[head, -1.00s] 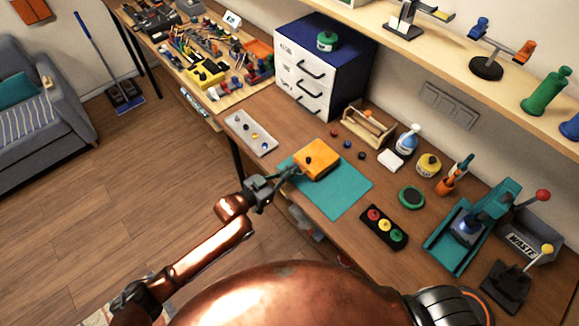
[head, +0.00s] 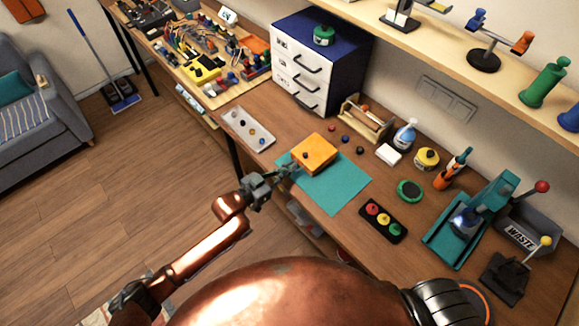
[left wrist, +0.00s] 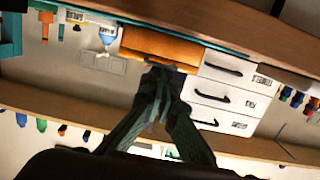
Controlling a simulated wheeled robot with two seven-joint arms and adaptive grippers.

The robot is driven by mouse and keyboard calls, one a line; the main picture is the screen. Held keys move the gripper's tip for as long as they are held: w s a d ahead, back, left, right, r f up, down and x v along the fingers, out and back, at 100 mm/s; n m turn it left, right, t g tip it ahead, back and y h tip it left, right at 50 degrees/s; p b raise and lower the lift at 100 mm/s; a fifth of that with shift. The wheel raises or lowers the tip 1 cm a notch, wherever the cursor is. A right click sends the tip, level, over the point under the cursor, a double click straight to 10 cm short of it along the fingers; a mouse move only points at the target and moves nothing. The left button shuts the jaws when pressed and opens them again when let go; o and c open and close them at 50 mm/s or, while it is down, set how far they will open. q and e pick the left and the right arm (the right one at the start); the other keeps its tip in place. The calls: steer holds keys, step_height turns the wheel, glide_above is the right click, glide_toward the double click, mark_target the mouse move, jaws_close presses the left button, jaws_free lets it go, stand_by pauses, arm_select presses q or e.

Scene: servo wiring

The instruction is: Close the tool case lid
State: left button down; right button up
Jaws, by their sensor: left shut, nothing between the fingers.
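The orange tool case (head: 318,152) sits on the teal mat (head: 335,190), near the mat's far left part. Its top looks flat and down, with a small dark round spot on it; I cannot make out a lid seam. My left gripper (head: 291,170) is shut and empty, with its fingertips close to the case's near left side. In the left wrist view, the orange case (left wrist: 160,45) lies just beyond my left fingertips (left wrist: 168,70). I cannot tell whether they touch it. My right gripper is out of view.
A grey tray (head: 247,130) is left of the case, and a blue and white drawer cabinet (head: 300,75) stands behind. A three-button box (head: 379,220), a green round thing (head: 410,190) and a teal press (head: 450,240) are to the right. The near part of the mat is clear.

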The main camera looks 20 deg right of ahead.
arm_select(q)
steer(key=r+p, duration=0.2)
steer(key=r, duration=0.1)
steer(key=r+p, duration=0.1)
steer(key=shift+w+d+r+p, duration=0.15)
steer(key=shift+w+d+p, duration=0.1)
steer(key=shift+d+p, duration=0.15)
steer(key=s+a+f+b, duration=0.1)
steer(key=s+a, duration=0.3)
steer(key=a, duration=0.5)
steer(key=shift+s+f, duration=0.15)
steer(key=shift+f, duration=0.05)
